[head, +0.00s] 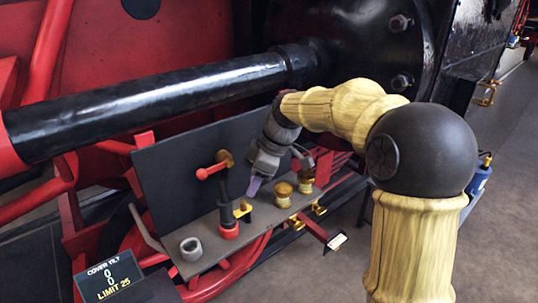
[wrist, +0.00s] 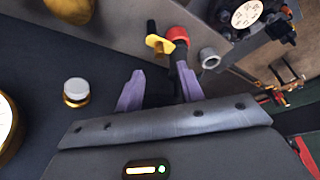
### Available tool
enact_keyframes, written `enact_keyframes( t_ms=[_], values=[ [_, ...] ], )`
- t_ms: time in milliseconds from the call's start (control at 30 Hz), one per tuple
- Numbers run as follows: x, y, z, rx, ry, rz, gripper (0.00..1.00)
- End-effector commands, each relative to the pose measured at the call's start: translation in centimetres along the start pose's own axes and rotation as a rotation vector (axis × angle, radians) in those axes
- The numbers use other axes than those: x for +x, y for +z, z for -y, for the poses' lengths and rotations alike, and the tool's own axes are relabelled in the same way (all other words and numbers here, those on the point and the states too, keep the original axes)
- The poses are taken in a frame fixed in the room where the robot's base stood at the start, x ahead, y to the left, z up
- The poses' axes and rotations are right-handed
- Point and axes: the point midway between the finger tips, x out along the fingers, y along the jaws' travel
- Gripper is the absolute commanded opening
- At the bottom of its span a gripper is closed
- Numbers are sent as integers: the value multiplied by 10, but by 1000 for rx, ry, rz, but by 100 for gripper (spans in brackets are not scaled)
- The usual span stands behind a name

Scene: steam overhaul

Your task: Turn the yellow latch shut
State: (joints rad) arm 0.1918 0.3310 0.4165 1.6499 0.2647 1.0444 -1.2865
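The yellow latch (head: 243,209) is a small flat piece beside a dark post with a red base (head: 229,231), on the grey shelf (head: 214,247). In the wrist view the yellow latch (wrist: 160,44) lies ahead of my fingertips, next to a round red part (wrist: 178,34). My gripper (head: 255,186) points down just above and behind the latch. In the wrist view its two purple fingers (wrist: 159,88) are apart with nothing gripped between them. I cannot tell whether a finger touches the dark post.
A red-handled lever (head: 211,170) stands behind the post. A grey ring (head: 191,248) lies to the left. A long black cylinder (head: 150,103) runs above. A sign (head: 110,277) reads cover tilt 0, limit 25.

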Motion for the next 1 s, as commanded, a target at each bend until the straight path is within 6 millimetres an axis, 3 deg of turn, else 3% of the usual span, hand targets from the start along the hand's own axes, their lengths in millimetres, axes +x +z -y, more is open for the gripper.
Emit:
enact_keyframes(
  t_ms=[300,500,1000],
  values=[
    [-64,0,0,0,5,-1,38],
    [-94,0,0,-1,3,-1,38],
    [-97,2,2,18,1,7,38]
  ],
)
